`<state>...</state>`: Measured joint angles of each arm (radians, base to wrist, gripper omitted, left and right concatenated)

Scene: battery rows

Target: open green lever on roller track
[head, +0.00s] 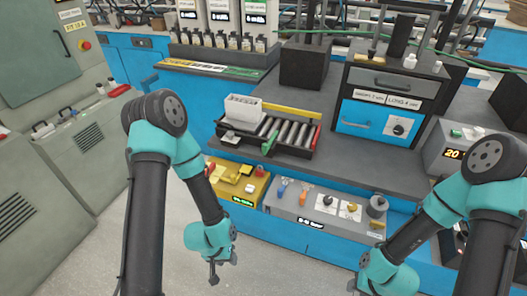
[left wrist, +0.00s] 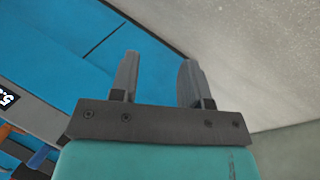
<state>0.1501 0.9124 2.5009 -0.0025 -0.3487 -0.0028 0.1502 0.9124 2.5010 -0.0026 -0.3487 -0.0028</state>
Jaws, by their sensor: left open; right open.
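The roller track (head: 284,131) sits on the grey bench in the middle of the head view, with dark metal rollers in a frame. A green lever (head: 269,143) stands at its near side, tilted. A white box (head: 242,108) is at the track's left end. My left gripper (head: 214,277) hangs low in front of the bench, below and left of the track, well apart from the lever. In the left wrist view its two fingers (left wrist: 156,80) are apart with nothing between them. My right gripper (head: 362,291) is at the bottom edge, partly cut off, far from the lever.
A yellow tray (head: 236,190) with small parts and a grey panel (head: 320,214) with knobs and coloured levers lie on the bench front below the track. A black and blue machine (head: 380,110) stands right of the track. Open floor (head: 190,275) lies left of the bench.

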